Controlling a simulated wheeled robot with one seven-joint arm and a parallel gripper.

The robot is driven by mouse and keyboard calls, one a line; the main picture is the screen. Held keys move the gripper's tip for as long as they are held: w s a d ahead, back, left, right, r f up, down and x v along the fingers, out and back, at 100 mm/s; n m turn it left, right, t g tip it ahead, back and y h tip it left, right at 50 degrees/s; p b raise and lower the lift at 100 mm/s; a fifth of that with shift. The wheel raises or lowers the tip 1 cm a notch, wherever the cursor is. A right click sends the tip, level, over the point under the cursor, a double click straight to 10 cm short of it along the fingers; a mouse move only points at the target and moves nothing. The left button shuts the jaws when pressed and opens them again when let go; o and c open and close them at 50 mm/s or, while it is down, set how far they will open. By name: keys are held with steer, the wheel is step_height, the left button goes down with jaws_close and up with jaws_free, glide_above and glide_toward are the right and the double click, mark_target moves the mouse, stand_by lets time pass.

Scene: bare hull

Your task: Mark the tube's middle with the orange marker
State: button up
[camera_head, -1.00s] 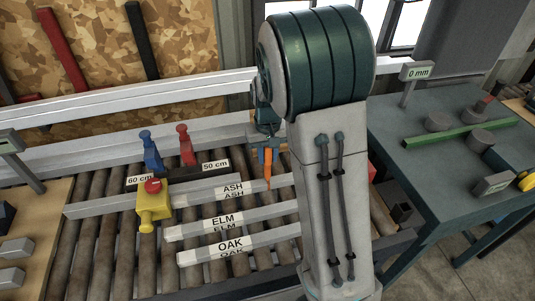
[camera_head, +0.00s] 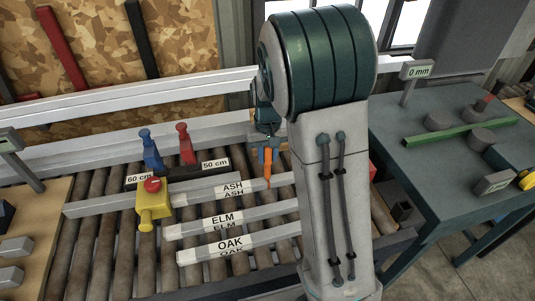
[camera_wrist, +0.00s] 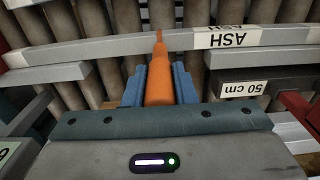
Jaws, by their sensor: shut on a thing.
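My gripper (camera_head: 268,152) is shut on the orange marker (camera_head: 268,170), which points down. In the wrist view the marker (camera_wrist: 158,80) sits between the blue fingers (camera_wrist: 158,86). Its tip is at the grey tube labelled ASH (camera_wrist: 120,46). I cannot tell whether the tip touches the tube. In the head view the ASH tube (camera_head: 205,192) lies across the rollers, its right part hidden behind my arm. The ELM tube (camera_head: 190,229) and OAK tube (camera_head: 200,254) lie nearer, also partly hidden.
A yellow block with a red button (camera_head: 153,205) stands at the tubes' left. Blue (camera_head: 151,150) and red (camera_head: 186,145) clamp-like handles stand by the 60 cm and 50 cm labels.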

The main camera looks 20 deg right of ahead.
stand_by(0.4)
steer(key=shift+r+p, duration=2.5)
steer(key=shift+r, duration=1)
